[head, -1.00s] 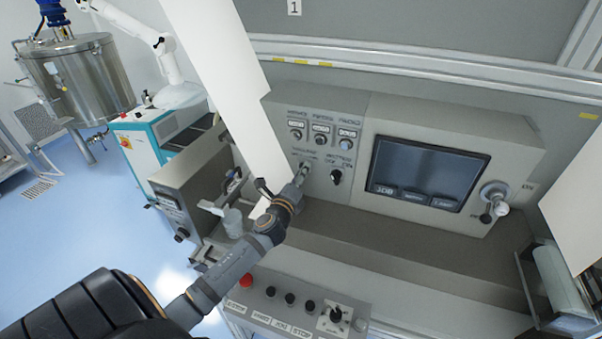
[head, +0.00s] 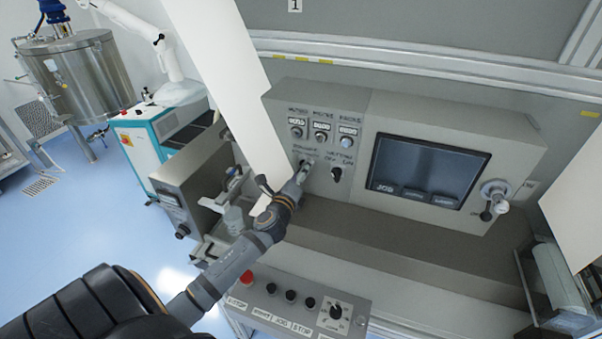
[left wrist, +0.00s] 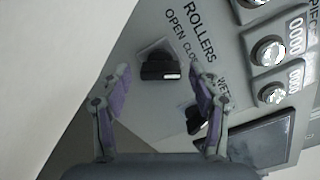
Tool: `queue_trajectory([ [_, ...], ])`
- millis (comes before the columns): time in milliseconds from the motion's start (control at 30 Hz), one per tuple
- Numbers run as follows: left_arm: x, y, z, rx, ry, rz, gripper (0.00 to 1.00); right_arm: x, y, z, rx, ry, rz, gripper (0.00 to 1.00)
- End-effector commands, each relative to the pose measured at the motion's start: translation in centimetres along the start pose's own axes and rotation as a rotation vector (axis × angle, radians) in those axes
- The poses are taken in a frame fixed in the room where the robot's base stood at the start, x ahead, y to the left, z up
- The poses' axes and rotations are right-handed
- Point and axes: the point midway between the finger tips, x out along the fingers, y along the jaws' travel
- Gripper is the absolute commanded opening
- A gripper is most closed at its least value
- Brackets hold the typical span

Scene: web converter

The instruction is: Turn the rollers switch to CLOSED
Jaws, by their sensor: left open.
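The rollers switch (left wrist: 160,67) is a black knob on the grey panel, below the printed words ROLLERS, OPEN and a partly covered CLOSED in the left wrist view. A pale mark shows on the knob's lower right side. Which word it points to I cannot tell. My left gripper (left wrist: 161,75) is open, with one finger on each side of the knob and gaps visible between. In the head view my left gripper (head: 302,174) is at the panel and mostly hides the switch. My right gripper is not in view.
A second black knob (head: 336,174) sits just right of the switch, near my right-hand finger in the wrist view. Counters with buttons (head: 321,131) are above. A screen (head: 428,170) is farther right. A white sheet (head: 222,80) hangs close on the left.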

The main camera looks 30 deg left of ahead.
Motion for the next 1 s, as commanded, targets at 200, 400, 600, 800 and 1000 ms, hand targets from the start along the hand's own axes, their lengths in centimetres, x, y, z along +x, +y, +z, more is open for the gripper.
queue_trajectory([
  [200, -2.2, 0.1, -0.1, 0.003, 0.003, 0.0, 0.62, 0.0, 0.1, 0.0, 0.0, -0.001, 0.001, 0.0],
  [400, -7.2, 0.1, -0.1, 0.003, 0.005, 0.001, 0.62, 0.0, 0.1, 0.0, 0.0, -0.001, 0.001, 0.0],
  [600, -10.9, 0.1, -0.1, 0.002, 0.003, 0.002, 0.62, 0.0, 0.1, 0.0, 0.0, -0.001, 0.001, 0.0],
  [800, -12.0, 0.0, 0.0, 0.001, 0.001, 0.0, 0.62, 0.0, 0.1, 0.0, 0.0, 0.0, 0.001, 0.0],
  [1000, -12.0, 0.0, 0.0, 0.0, 0.0, 0.0, 0.62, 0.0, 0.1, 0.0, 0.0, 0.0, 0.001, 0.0],
])
